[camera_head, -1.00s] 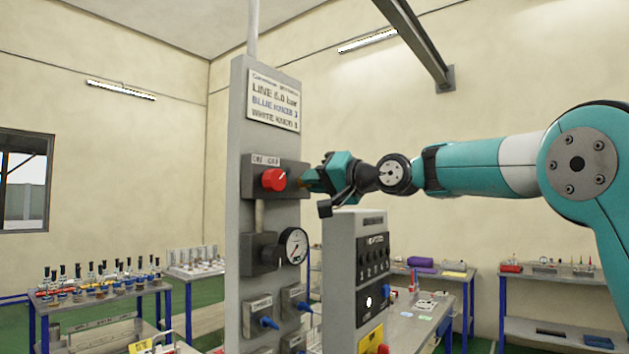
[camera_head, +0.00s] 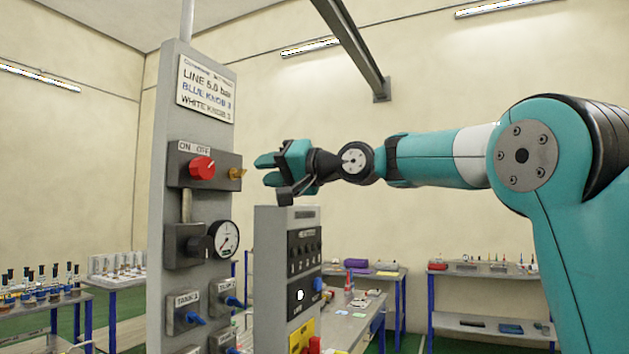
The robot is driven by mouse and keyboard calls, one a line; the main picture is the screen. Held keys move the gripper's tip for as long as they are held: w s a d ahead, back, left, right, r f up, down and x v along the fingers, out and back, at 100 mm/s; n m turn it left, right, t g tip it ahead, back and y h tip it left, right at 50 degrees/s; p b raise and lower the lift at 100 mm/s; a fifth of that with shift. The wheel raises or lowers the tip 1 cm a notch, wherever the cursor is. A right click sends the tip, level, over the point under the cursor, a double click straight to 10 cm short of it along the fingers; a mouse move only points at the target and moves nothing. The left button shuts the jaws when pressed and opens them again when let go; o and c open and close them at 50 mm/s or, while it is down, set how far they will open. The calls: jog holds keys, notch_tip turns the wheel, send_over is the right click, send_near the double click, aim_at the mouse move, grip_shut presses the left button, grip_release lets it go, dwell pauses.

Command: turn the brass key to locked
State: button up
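The brass key (camera_head: 237,174) sticks out of the right side of the grey switch box (camera_head: 180,177), beside the red knob (camera_head: 202,168) under the ON/OFF label. Its exact turn angle is too small to read. My gripper (camera_head: 263,171) is just right of the key, pointing left at it, with a small gap between.
The grey panel column (camera_head: 152,240) carries a pressure gauge (camera_head: 224,239) and blue-handled tank valves (camera_head: 195,320) below the box. A grey control cabinet (camera_head: 268,270) stands under my gripper. Open air lies above my gripper.

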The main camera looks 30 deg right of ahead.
jog(key=b+v, duration=0.3)
jog(key=v, duration=0.8)
jog(key=shift+s+d, duration=0.2)
jog(key=shift+s, duration=0.1)
jog(key=s+a+f+n+g+h, duration=0.1)
jog(key=s+a+f+g, duration=0.15)
jog(key=a+f, duration=0.4)
jog(key=s+a+f+n+g+h, duration=0.1)
jog(key=s+a+f+n+g, duration=0.15)
jog(key=f, duration=0.65)
jog(key=s+a+f+g, duration=0.25)
jog(key=a+f, duration=0.25)
jog(key=f, duration=0.3)
jog(key=s+a+f+n+g+h+b, duration=0.1)
jog(key=s+f+n+g+h, duration=0.3)
jog(key=s+f, duration=1.3)
jog(key=n+g, duration=0.1)
jog(key=g, duration=0.2)
jog(key=shift+s, duration=0.35)
jog(key=shift+n, duration=0.25)
